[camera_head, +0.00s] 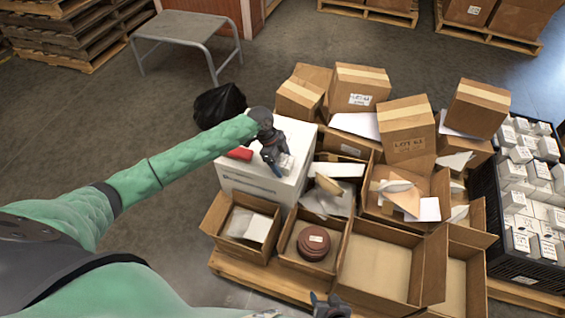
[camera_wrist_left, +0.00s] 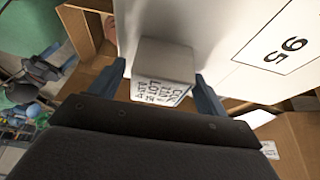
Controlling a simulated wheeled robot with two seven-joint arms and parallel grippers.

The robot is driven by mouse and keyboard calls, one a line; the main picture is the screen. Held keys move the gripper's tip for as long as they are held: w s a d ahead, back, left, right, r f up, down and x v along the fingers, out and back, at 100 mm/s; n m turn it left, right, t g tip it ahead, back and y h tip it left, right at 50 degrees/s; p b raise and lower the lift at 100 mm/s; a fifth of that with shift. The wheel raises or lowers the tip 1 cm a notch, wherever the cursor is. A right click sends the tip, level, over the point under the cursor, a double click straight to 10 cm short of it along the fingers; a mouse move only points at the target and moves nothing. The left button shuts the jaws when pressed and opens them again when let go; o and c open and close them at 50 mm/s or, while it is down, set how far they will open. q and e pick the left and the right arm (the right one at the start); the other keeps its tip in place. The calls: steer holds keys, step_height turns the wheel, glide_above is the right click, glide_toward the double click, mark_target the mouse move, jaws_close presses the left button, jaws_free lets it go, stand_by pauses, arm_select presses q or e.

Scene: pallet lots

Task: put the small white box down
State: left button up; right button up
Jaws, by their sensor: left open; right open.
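The small white box (camera_head: 287,164) rests on top of a large white carton (camera_head: 260,185), near its right edge. In the left wrist view the small white box (camera_wrist_left: 165,68) has printed lettering on its near face and stands between the two fingers. My left gripper (camera_head: 279,163) is open around it, with a finger on either side. The wrist view shows the left gripper (camera_wrist_left: 160,88) from behind, and the large carton's white top under the box. My right gripper (camera_head: 331,303) is open at the bottom edge, only partly in view.
A red item (camera_head: 240,153) lies on the carton left of my gripper. Open cardboard boxes stand in front and to the right, one holding a round brown item (camera_head: 313,244). A black crate (camera_head: 510,262) of white boxes is at far right. A grey table (camera_head: 187,27) stands behind.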

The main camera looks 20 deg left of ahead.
arm_select(q)
steer(key=v, duration=1.1)
steer(key=shift+r, duration=0.25)
